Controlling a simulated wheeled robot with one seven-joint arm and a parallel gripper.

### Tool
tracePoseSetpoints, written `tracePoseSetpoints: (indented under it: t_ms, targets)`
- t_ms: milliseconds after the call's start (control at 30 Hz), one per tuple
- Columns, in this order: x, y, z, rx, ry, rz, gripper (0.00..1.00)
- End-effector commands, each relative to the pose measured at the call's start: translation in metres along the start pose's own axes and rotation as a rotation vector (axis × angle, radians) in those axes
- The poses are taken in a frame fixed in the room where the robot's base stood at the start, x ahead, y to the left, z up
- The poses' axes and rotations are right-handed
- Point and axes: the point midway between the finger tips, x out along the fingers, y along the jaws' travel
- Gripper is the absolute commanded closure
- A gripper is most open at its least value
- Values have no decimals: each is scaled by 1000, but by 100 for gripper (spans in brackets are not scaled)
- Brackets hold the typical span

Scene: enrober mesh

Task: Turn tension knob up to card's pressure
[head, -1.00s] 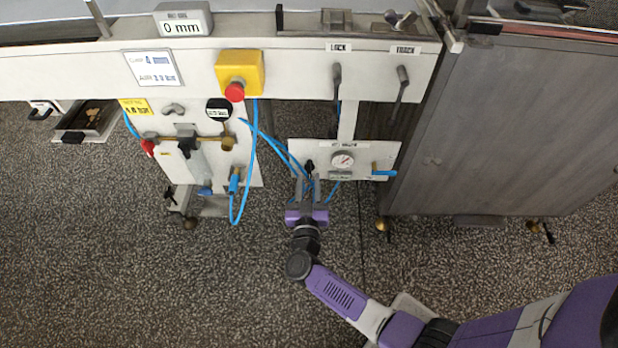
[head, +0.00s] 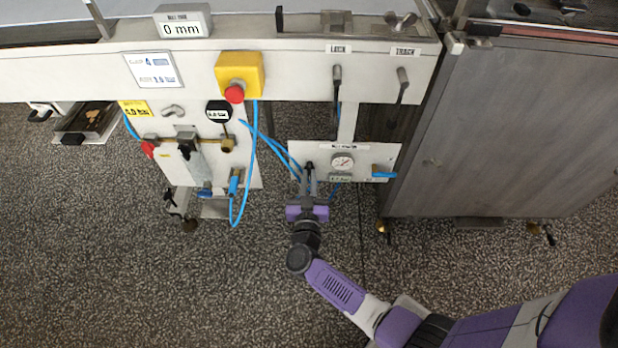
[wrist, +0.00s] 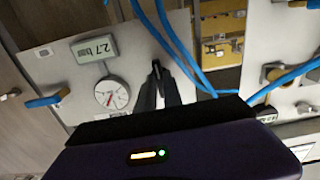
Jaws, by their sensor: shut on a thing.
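The dark tension knob (head: 309,165) is on the left part of the small white belt tension panel (head: 372,155). My gripper (head: 309,180) reaches it from below, shut on the knob; the fingers hide most of it. The fingers also show in the wrist view (wrist: 157,82), close together at the panel. A round gauge (head: 343,162) is right of the knob, above a small display (head: 340,179). In the wrist view the display (wrist: 95,49) reads 2.7 bar, upside down, beside the gauge (wrist: 112,92). The white card (head: 153,69) on the beam has two lines, too blurred to read surely.
Blue hoses (head: 270,145) run close left of my gripper. A yellow box with a red button (head: 236,92) is above left. LOCK (head: 337,85) and TRACK (head: 402,86) levers hang above the panel. A grey cabinet (head: 520,130) stands right. Floor below is clear.

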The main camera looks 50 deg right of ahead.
Motion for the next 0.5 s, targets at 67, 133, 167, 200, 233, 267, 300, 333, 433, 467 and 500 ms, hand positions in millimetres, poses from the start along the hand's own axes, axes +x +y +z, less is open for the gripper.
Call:
tracePoseSetpoints:
  t_ms: [67,133,167,200,233,267,300,333,433,467,500]
  targets:
    - [0,0,-1,25,-1,-1,100]
    - [-1,0,0,37,-2,-1,100]
    - [-1,0,0,38,-1,-1,100]
    - [-1,0,0,38,-1,0,100]
    - [-1,0,0,38,-1,0,100]
    - [-1,0,0,38,-1,0,100]
    - [-1,0,0,37,-1,0,100]
    - [-1,0,0,37,-1,0,100]
    - [-1,0,0,37,-1,0,72]
    - [-1,0,0,37,-1,0,67]
    - [-1,0,0,37,-1,0,67]
